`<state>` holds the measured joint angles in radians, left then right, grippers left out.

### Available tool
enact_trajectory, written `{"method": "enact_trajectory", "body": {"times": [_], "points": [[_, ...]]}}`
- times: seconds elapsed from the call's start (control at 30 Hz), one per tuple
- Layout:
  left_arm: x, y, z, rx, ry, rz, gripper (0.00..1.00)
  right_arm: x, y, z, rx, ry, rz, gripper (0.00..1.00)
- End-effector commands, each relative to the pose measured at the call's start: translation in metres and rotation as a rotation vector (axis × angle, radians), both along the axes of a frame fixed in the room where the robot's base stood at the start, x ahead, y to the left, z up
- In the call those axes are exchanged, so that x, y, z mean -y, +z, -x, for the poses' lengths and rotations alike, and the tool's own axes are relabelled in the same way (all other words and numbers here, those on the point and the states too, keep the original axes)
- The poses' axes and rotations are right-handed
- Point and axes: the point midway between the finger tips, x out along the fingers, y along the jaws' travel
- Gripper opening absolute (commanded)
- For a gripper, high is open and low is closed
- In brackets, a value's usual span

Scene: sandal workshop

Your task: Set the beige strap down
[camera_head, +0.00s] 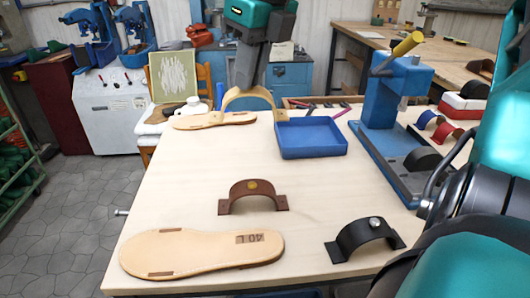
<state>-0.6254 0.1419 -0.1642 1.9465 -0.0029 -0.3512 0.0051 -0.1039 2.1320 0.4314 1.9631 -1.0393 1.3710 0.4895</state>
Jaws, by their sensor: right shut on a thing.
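The beige strap (231,97) is an arched band near the far edge of the table, over the right part of a tan sole (205,121). My right gripper (248,86) comes down from above and is shut on the top of its arch. The strap is upright with its feet down; I cannot tell whether they touch the sole or table. My left gripper is not in view.
A blue tray (312,153) stands just right of the strap. A brown strap (252,204), a black strap (363,247) and another sole (203,256) lie nearer. A blue press (393,92) stands right. The table's middle (210,165) is clear.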

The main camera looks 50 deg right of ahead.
Motion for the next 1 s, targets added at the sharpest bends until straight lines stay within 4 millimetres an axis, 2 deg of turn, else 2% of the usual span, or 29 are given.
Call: {"method": "enact_trajectory", "body": {"times": [0.03, 0.2, 0.4, 0.6, 0.83, 1.0], "points": [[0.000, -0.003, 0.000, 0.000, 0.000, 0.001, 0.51, 0.000, -0.018, 0.001, -0.007, 0.002, -0.004, 0.00], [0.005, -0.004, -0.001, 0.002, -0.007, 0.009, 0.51, 0.000, -0.064, 0.001, -0.006, 0.001, -0.003, 0.00], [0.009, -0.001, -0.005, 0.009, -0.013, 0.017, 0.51, 0.000, -0.105, 0.001, -0.004, 0.000, -0.003, 0.00], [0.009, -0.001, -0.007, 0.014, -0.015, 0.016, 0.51, 0.000, -0.122, 0.000, -0.003, 0.000, -0.001, 0.00], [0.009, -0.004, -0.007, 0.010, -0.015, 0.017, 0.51, 0.000, -0.155, 0.001, -0.004, 0.001, -0.002, 0.00], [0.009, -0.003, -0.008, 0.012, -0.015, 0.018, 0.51, 0.000, -0.160, 0.000, 0.000, -0.001, -0.001, 0.00]]}}
